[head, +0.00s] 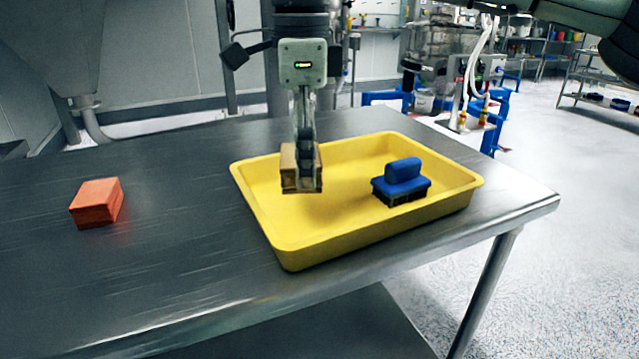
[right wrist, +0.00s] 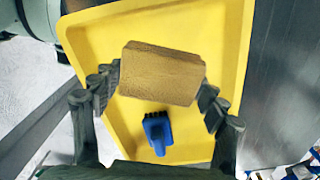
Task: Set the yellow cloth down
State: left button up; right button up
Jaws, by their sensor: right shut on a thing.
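The yellow cloth (head: 288,172) is a folded, tan-yellow block. My right gripper (head: 306,176) points down and is shut on it, with a finger covering part of the cloth in the head view. The cloth is over the left part of the yellow tray (head: 345,242); whether it touches the tray floor I cannot tell. In the right wrist view, the cloth (right wrist: 162,73) sits between the two fingers of the right gripper (right wrist: 160,92), with the tray (right wrist: 85,32) behind it. My left gripper is not in view.
A blue brush (head: 402,180) stands in the right part of the tray. An orange-red folded block (head: 97,202) lies on the steel table (head: 170,265) at left. The table is bare between it and the tray. The table's right edge is close beyond the tray.

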aim_at(317, 209)
jog(key=shift+w+d+f, duration=0.25)
jog(key=shift+d+f, duration=0.25)
jog(key=shift+d, duration=0.3)
jog(key=shift+d+f, duration=0.1)
jog(key=shift+f, duration=0.1)
notch_tip(317, 209, down, 3)
jog(key=shift+f, duration=0.35)
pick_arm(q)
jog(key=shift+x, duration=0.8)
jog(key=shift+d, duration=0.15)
pick_arm(e)
jog(key=shift+f, duration=0.15)
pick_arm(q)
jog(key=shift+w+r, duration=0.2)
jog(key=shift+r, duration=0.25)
pick_arm(e)
jog(key=o, duration=1)
